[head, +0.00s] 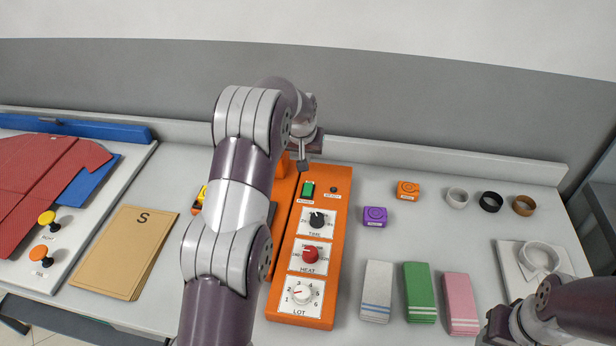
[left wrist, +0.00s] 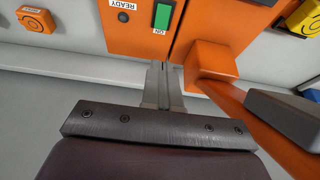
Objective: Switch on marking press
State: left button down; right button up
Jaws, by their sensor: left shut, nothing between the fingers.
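The marking press (head: 330,275) is an orange machine in the middle of the counter. Its panel has TIME, HEAT and LOT knobs. A green switch (head: 308,190) sits at its far end beside a small dark READY light (head: 334,190). The left wrist view shows the green switch (left wrist: 162,15), labelled ON, and the READY light (left wrist: 123,17). My left gripper (head: 303,167) is shut and empty, just beyond the green switch. In the left wrist view its fingertips (left wrist: 165,66) point at the orange top, apart from the switch. My right arm shows at the lower right; its fingers are hidden.
Orange (head: 408,189) and purple (head: 375,216) blocks and several rings lie right of the press. Striped cloths (head: 419,290) lie in front of them. A tan folder (head: 125,250) and a board with a red garment (head: 45,180) are at left. My left arm covers the press's left part.

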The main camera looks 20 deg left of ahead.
aim_at(308, 186)
pick_arm(q)
jog(key=p+x, duration=0.2)
jog(key=x, duration=0.4)
jog(key=p+x, duration=0.2)
jog(key=x, duration=0.4)
jog(key=shift+s+f, duration=0.1)
jog(key=shift+f, duration=0.6)
